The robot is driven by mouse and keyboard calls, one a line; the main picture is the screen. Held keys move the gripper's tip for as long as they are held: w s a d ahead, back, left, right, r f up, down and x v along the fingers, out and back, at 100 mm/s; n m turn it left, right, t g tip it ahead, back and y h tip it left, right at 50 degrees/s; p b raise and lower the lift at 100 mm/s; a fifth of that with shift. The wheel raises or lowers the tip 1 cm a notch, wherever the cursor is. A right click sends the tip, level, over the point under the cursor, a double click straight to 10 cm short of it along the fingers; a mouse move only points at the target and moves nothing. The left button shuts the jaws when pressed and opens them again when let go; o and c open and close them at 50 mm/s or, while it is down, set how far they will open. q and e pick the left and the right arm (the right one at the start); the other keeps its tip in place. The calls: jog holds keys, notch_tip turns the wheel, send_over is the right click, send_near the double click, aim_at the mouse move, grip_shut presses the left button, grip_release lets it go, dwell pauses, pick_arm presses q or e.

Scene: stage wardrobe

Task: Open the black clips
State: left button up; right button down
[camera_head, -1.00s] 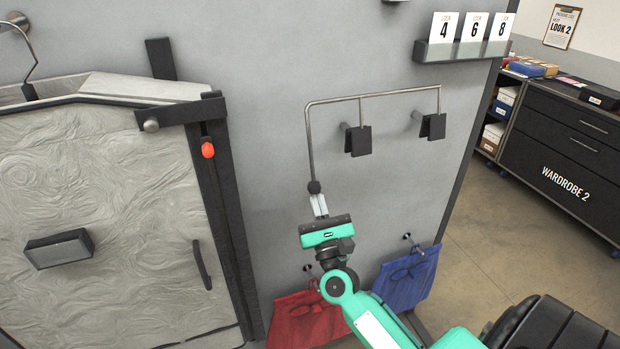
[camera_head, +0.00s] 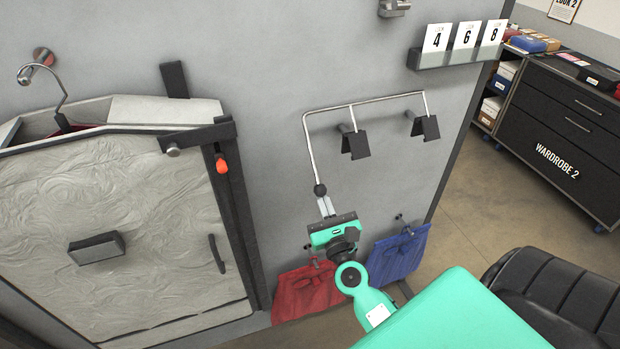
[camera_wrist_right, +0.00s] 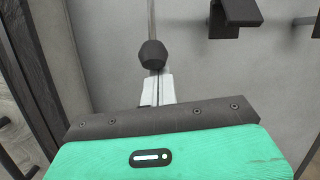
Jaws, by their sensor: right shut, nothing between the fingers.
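Two black clips, a left one (camera_head: 355,145) and a right one (camera_head: 425,128), are on the grey wall panel under a bent metal rod (camera_head: 365,103). The rod runs down on the left to a black knob (camera_head: 320,190). My right gripper (camera_head: 326,206) is shut and empty, its pale fingertips just below the knob. In the right wrist view the fingertips (camera_wrist_right: 157,88) point up at the knob (camera_wrist_right: 152,55); whether they touch it I cannot tell. Part of a clip (camera_wrist_right: 238,12) shows at the top there. My left gripper is out of view.
A red cloth (camera_head: 305,292) and a blue cloth (camera_head: 398,256) hang low, close to my right gripper. A grey garment case (camera_head: 120,220) with a hanger hook stands left. A card shelf (camera_head: 460,54) is above right. A black cabinet (camera_head: 560,140) stands beyond, with open floor before it.

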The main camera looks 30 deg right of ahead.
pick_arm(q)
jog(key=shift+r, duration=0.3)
pick_arm(e)
jog(key=shift+s+r, duration=0.15)
jog(key=shift+s, duration=0.05)
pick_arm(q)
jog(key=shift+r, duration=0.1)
pick_arm(e)
jog(key=shift+r, duration=0.1)
